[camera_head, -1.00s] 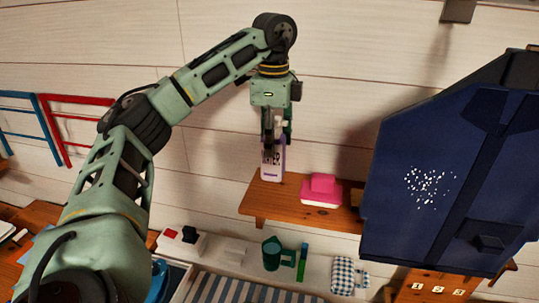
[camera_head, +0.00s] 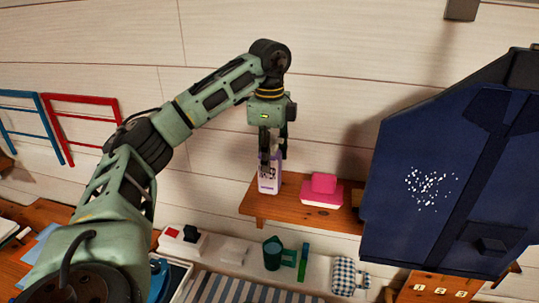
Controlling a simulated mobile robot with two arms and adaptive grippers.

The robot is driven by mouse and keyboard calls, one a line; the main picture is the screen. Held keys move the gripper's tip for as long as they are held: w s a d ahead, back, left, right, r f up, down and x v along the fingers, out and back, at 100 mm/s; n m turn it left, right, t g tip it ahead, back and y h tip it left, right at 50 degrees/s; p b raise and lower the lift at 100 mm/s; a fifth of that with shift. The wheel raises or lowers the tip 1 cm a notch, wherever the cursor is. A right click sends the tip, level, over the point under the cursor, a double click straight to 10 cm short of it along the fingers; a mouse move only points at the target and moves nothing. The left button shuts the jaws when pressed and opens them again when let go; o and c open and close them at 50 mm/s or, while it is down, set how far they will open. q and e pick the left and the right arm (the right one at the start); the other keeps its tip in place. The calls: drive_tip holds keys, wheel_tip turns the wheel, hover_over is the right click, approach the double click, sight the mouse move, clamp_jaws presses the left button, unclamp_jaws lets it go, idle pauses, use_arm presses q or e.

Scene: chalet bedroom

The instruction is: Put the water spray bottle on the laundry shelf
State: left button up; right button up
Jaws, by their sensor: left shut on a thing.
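The water spray bottle (camera_head: 268,184), white and purple with a dark label, is upright in my left gripper (camera_head: 272,156). The gripper points down and is shut on the bottle's upper part, hiding its top. The bottle's base overlaps the left end of the wooden laundry shelf (camera_head: 287,210) on the wall. I cannot tell if the base touches the board or hangs just above it. My right gripper is not in view.
A pink and white item (camera_head: 322,190) stands on the shelf to the right of the bottle. A dark blue ironing-board-like panel (camera_head: 400,190) stands at the right. Below, a white ledge holds a green mug (camera_head: 272,254) and a checked item (camera_head: 345,275).

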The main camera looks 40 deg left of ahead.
use_arm(q)
drive_tip(key=shift+f, duration=0.15)
drive_tip(key=o, duration=1.5)
drive_tip(key=shift+c, duration=0.2)
drive_tip(key=shift+r, duration=6.2)
